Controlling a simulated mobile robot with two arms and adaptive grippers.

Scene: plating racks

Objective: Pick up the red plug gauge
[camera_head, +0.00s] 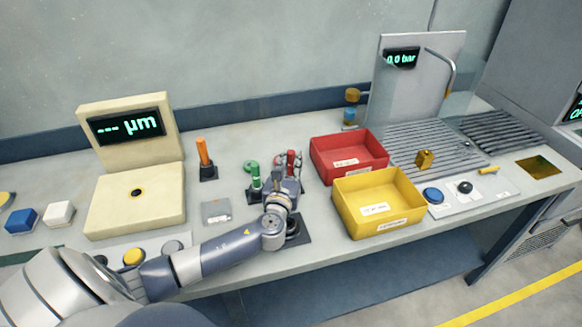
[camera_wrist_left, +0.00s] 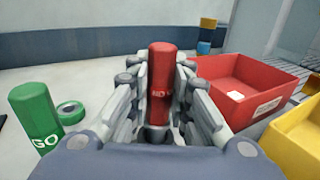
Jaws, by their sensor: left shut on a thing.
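The red plug gauge (camera_wrist_left: 161,85) stands upright between the fingers of my left gripper (camera_wrist_left: 158,110) in the left wrist view, with part of a "NO" marking showing. My left gripper (camera_head: 287,165) is shut on it, and the red gauge (camera_head: 291,156) also shows in the head view at the end of my arm. The fingers and palm hide its lower part, so I cannot tell whether it is off its stand. A green plug gauge marked "GO" (camera_wrist_left: 37,118) stands upright to the left of the gripper, apart from it. My right gripper is not in view.
A green ring (camera_head: 251,167) lies on the bench behind the green gauge. An orange-handled tool (camera_head: 204,152) stands to the left. A red bin (camera_head: 333,165) and a yellow bin (camera_head: 351,215) stand close on the right.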

